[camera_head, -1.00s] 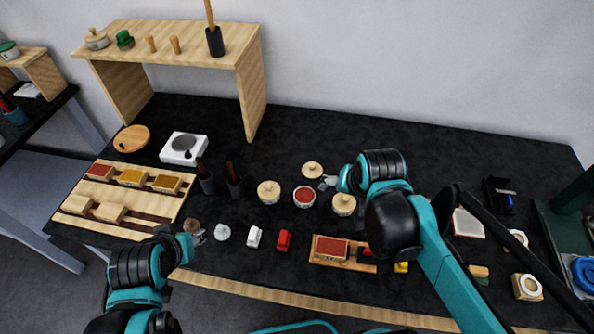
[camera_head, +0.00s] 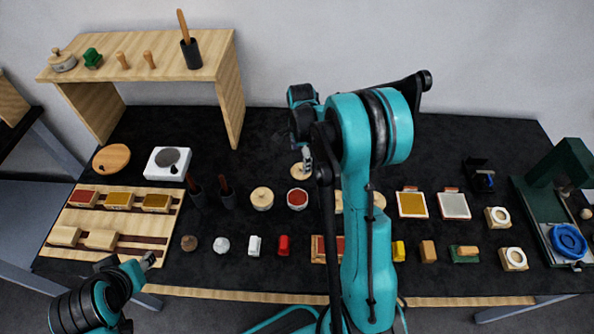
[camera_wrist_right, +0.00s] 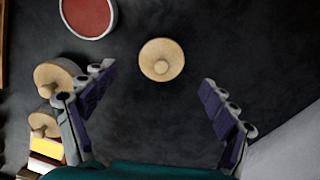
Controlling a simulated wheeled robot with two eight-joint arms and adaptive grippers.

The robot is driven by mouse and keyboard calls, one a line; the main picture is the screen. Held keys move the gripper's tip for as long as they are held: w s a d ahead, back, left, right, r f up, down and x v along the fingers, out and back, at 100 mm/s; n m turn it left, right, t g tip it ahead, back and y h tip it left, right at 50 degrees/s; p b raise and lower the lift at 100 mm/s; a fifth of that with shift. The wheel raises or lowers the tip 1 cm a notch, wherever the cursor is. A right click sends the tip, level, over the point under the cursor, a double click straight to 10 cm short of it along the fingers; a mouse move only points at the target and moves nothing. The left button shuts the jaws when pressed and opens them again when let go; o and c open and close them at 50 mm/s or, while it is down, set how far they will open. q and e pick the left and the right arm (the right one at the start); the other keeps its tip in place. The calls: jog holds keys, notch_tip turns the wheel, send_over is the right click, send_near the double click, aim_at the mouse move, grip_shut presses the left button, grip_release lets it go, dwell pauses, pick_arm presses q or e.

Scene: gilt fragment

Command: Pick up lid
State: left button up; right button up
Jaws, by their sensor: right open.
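The loose round wooden lid (camera_head: 300,174) with a small knob lies flat on the black table, behind the open pot of red content (camera_head: 297,199). In the right wrist view the lid (camera_wrist_right: 161,60) lies ahead of the fingertips, roughly centred between them and untouched. My right gripper (camera_head: 307,160) is above the lid and hides part of it in the head view. Its fingers (camera_wrist_right: 158,92) are spread wide with nothing between them. My left gripper (camera_head: 148,261) is at the table's front left, away from the lid; its finger opening is too small to judge.
The red pot (camera_wrist_right: 88,14) is near the lid in the wrist view. A lidded pot (camera_head: 262,199) stands left of it, others on the right. A wooden shelf (camera_head: 150,55) stands at the back left. The table behind the lid is clear.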

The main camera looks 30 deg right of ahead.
aim_at(301, 167)
jog(key=f, duration=0.2)
jog(key=f+b, duration=0.1)
jog(key=f, duration=0.3)
jog(key=shift+w+d+b, duration=0.15)
jog(key=shift+d+b, duration=0.15)
jog(key=shift+b, duration=0.1)
jog(key=c, duration=0.9)
jog(key=shift+a, duration=0.1)
jog(key=shift+c, duration=1.4)
